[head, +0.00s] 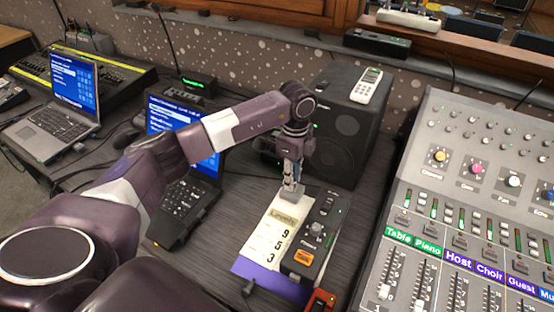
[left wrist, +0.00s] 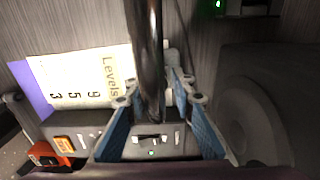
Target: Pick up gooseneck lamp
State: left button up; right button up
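A dark, shiny curved tube, which looks like the gooseneck of the lamp (left wrist: 148,50), runs down from the top of the left wrist view between my left fingers. I cannot make out its lamp head or its base. In the head view, my left gripper (head: 291,190) points down at the back of a small grey control box, and the lamp is not clear there. In the left wrist view, my left gripper (left wrist: 157,88) has its two blue fingers apart, one on each side of the tube, with small gaps showing. My right gripper is not in view.
The control box (head: 318,232) lies beside a "Levels" card (head: 272,236) on a purple sheet. A black speaker (head: 345,135) stands behind it, with a remote on top. A large mixer (head: 420,200) fills the right. Two laptops (head: 75,85) (head: 180,215) stand left.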

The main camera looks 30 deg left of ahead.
pick_arm(q)
jog(key=c, duration=0.5)
grip_shut()
jog(key=shift+r, duration=0.1)
notch_tip(320, 180, up, 23)
jog(key=p, duration=0.2)
dwell(0.3)
